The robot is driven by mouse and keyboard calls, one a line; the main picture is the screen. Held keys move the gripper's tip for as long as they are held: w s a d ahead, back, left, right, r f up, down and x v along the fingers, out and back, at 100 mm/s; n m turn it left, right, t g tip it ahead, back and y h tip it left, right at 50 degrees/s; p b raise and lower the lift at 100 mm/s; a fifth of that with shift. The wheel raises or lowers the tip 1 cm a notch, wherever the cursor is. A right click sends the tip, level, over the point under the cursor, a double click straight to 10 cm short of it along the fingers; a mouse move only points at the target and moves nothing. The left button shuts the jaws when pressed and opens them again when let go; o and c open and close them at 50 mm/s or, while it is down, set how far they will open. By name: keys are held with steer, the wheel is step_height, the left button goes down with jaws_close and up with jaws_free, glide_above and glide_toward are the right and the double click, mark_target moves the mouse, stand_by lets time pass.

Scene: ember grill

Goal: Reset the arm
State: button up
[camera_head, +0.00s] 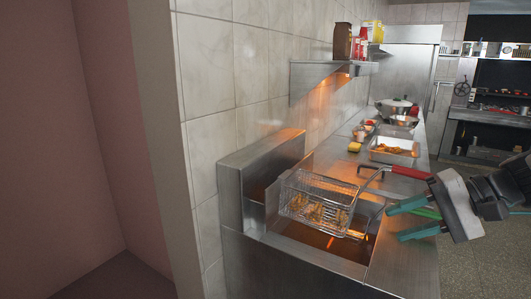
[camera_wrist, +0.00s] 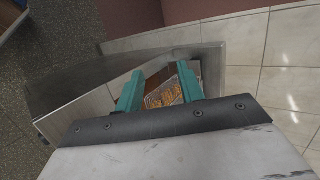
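My gripper (camera_head: 394,223) is at the right in the head view, beside the fryer's right edge. Its two teal fingers are apart with nothing held between them. The wrist view also shows the fingers (camera_wrist: 160,72) spread, with the fryer area beyond them. A wire basket (camera_head: 318,200) with golden fried food in it sits over the fryer (camera_head: 340,266), slightly tilted. Its red handle (camera_head: 408,172) points right, above and apart from my fingers.
A metal tray with food (camera_head: 394,151), a yellow item (camera_head: 354,147) and pans (camera_head: 394,107) stand farther along the counter. A wall shelf (camera_head: 325,78) holds boxes and bottles. A tiled wall (camera_head: 215,90) bounds the left. Open floor (camera_head: 472,262) lies at the right.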

steer(key=s+f+n+g+h, duration=0.2)
steer(key=s+n+h, duration=0.3)
steer(key=s+h, duration=0.5)
steer(key=s+f, duration=0.1)
steer(key=s, duration=0.2)
steer(key=shift+s+a+n+g+h, duration=0.3)
steer(key=shift+s+a, duration=0.1)
steer(key=shift+f, duration=0.1)
stand_by(0.8)
